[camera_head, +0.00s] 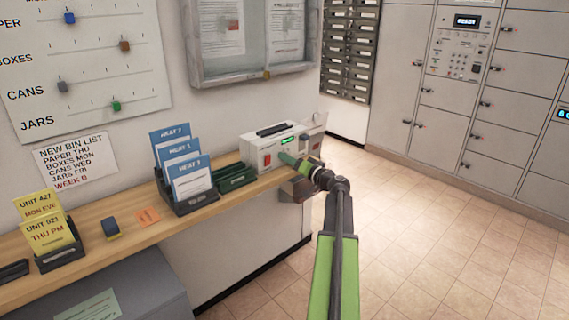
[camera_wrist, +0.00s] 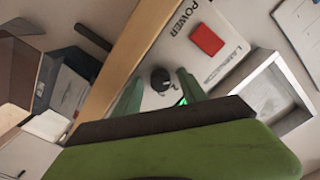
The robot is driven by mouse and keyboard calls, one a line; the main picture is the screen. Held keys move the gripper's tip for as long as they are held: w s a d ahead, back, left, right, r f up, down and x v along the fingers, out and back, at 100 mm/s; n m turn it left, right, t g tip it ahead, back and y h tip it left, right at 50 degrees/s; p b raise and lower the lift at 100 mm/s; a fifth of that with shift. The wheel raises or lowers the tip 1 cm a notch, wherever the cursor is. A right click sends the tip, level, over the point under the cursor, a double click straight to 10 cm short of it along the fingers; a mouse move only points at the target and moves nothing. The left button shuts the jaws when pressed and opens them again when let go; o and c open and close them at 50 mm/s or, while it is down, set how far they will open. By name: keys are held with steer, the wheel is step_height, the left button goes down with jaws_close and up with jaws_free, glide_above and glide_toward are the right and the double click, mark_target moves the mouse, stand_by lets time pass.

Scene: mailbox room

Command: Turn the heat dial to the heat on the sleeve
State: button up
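The cream laminator (camera_head: 262,148) stands on the wooden shelf; its front carries a red switch (camera_head: 267,160) and a lit green display (camera_head: 287,140). In the wrist view its round black heat dial (camera_wrist: 160,80) has a light pointer mark, too small to read against a scale. My gripper (camera_head: 298,158) is at the laminator's front. In the wrist view its two green fingers (camera_wrist: 160,86) are apart, one on each side of the dial; I cannot tell if they touch it. Sleeves with blue "HEAT" headers (camera_head: 190,178) stand in a black rack; their numbers are hard to read.
A dark green tray (camera_head: 235,178) lies between rack and laminator. Lockers (camera_head: 515,105) line the right wall; the tiled floor (camera_head: 430,220) is clear.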

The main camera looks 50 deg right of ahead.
steer(key=s+a, duration=0.1)
steer(key=s, duration=1.6)
steer(key=shift+s+a, duration=0.15)
steer(key=shift+s, duration=0.05)
steer(key=w+a+f+n+g+y, duration=0.25)
steer(key=w+a+f, duration=0.2)
steer(key=a, duration=0.45)
steer(key=w+a+f+n+g+y, duration=0.1)
steer(key=w+a+f+g+y, duration=0.25)
steer(key=a, duration=0.55)
steer(key=w+a+f+n+g+y, duration=0.15)
steer(key=w+a+f, duration=0.25)
steer(key=w+a, duration=0.4)
steer(key=s+a+f+n+g+h, duration=0.15)
steer(key=a+f+g, duration=0.25)
steer(key=a, duration=0.6)
steer(key=s+a+f+n+g+h, duration=0.1)
steer(key=s+a+f+g+h, duration=0.25)
steer(key=a, duration=0.65)
steer(key=s+a+f+n+g+h, duration=0.1)
steer(key=s+a+f+n+g, duration=0.2)
steer(key=a, duration=0.8)
step_height(320, 180, up, 17)
steer(key=w+m+p, duration=0.1)
steer(key=p, duration=1.7)
steer(key=shift+w+d+f+m, duration=0.15)
steer(key=shift+d+m, duration=0.2)
steer(key=shift+d, duration=0.05)
